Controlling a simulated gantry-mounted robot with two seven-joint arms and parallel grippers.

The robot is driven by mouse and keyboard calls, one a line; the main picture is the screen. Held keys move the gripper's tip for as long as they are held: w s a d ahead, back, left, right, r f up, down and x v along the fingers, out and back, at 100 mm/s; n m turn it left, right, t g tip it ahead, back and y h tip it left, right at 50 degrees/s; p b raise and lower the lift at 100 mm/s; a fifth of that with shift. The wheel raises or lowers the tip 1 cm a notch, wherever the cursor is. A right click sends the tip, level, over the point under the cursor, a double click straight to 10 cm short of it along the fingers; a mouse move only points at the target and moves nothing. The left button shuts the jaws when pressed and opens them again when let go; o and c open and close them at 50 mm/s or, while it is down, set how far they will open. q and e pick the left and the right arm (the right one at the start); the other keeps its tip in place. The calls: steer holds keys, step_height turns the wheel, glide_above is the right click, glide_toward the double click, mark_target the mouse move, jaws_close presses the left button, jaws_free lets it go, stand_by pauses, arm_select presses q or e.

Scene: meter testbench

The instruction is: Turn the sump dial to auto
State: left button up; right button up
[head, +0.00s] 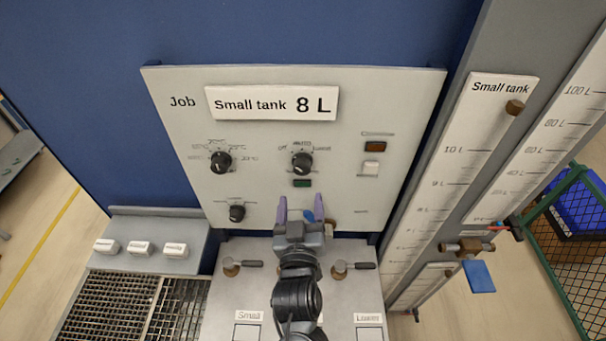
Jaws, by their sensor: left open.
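The dial marked AUTO above (302,163) is a black round knob in the middle of the light grey panel (340,205). Small lettering surrounds it; the word to its left looks like "Off". I cannot tell for sure where its pointer stands. My left gripper (300,199) is below this dial, with two purple fingers pointing up toward the panel. The fingers are apart with no dial between them. The gripper and its wrist hide part of the panel's lower edge and the bench. My right gripper is not in view.
Two more black knobs, an upper one (221,162) and a lower one (237,212), are left of the dial. Valve handles (352,267) line the bench.

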mark_target(302, 171)
arm_select(q)
steer(key=w+p, duration=0.1)
steer(key=w, duration=0.8)
steer(key=shift+w+d+p, duration=0.15)
steer(key=shift+w+p, duration=0.05)
steer(key=shift+p, duration=0.1)
steer(key=shift+c, duration=0.4)
steer(key=c, duration=1)
